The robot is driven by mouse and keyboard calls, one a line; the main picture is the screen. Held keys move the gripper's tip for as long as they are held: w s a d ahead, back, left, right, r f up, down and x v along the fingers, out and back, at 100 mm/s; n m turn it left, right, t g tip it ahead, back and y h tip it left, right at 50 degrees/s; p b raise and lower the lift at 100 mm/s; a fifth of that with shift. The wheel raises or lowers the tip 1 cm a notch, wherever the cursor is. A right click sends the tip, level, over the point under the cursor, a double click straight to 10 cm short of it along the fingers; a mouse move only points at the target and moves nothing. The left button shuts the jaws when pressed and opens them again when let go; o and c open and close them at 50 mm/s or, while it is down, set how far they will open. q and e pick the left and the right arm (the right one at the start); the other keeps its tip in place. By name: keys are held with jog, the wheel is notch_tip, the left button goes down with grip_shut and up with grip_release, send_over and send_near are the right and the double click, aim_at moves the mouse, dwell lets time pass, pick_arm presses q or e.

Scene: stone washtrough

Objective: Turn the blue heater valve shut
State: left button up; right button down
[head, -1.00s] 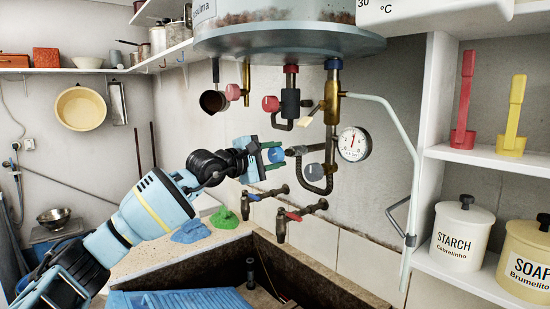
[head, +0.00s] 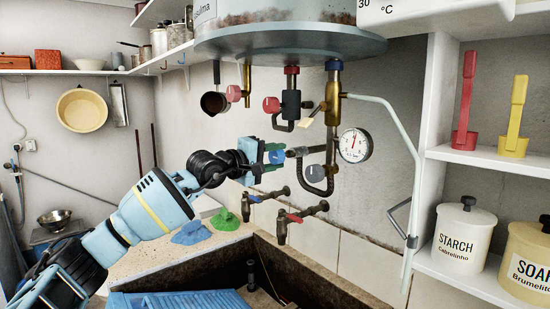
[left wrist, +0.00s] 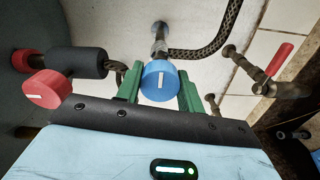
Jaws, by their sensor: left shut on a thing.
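The blue heater valve (head: 277,157) is a round knob on a short stem, on the pipework under the heater. My left gripper (head: 268,157) is at the knob in the head view, with its jaws above and below it. In the left wrist view the blue knob (left wrist: 160,82) sits between the two green fingers of my left gripper (left wrist: 159,92), which are shut on it. The knob's white mark runs up and down in that view. My right gripper is not in view.
Red knobs (head: 271,104) and pipes hang under the heater tank (head: 290,42) just above. A gauge (head: 354,145) is to the right. Two taps (head: 281,228) are below, over the stone trough. A shelf with a starch tin (head: 463,236) stands at the right.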

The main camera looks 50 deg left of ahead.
pick_arm(q)
jog(key=o, duration=1)
jog(key=shift+s+f, duration=0.1)
